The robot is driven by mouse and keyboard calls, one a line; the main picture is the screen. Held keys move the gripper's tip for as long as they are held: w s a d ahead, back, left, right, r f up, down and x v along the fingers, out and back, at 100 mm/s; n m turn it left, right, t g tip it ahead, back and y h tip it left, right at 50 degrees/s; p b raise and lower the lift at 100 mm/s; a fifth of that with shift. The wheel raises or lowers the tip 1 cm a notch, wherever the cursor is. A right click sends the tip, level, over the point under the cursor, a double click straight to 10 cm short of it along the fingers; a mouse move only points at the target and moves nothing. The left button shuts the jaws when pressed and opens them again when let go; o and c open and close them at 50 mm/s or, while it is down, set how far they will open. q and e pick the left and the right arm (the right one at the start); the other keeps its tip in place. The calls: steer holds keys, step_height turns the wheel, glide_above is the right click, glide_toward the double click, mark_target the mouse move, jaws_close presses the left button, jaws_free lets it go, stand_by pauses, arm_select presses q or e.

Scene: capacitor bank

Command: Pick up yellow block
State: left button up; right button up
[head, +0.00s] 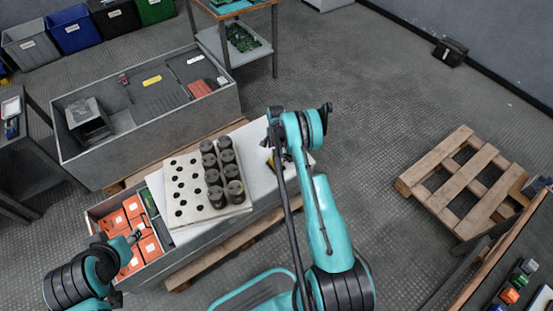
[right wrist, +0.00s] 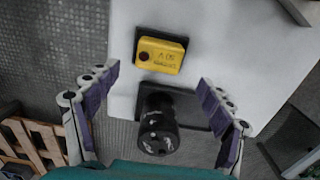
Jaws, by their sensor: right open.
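In the right wrist view, the yellow block (right wrist: 161,56) lies on a white surface (right wrist: 235,40). It has dark print, a dark round spot at its left end and a dark piece under it. My right gripper (right wrist: 158,78) is open, its two purple-padded fingers spread on either side below the block, with nothing between the pads that I can see held. In the head view, a small yellow patch (head: 270,160) shows beside my right arm, which hides most of that spot. My left gripper (head: 136,236) hangs over orange boxes at lower left; its jaws are too small to read.
A black cylinder (right wrist: 157,125) stands just below the block, between the right fingers. A holed plate (head: 180,205) with several dark cylinders (head: 213,178) is left of my right arm. A grey bin (head: 140,145) stands behind it. A pallet (head: 465,180) lies right.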

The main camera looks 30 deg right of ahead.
mark_target(276, 161)
step_height(276, 161, down, 2)
steer(key=shift+s+a+f+b, duration=0.1)
steer(key=shift+b, duration=0.25)
steer(key=f+b, duration=0.1)
steer(key=f, duration=0.1)
steer(key=f+b, duration=0.1)
steer(key=f, duration=0.2)
steer(key=shift+a+b, duration=0.2)
steer(key=shift+b, duration=0.15)
steer(key=shift+r, duration=0.2)
steer(key=c, duration=1.3)
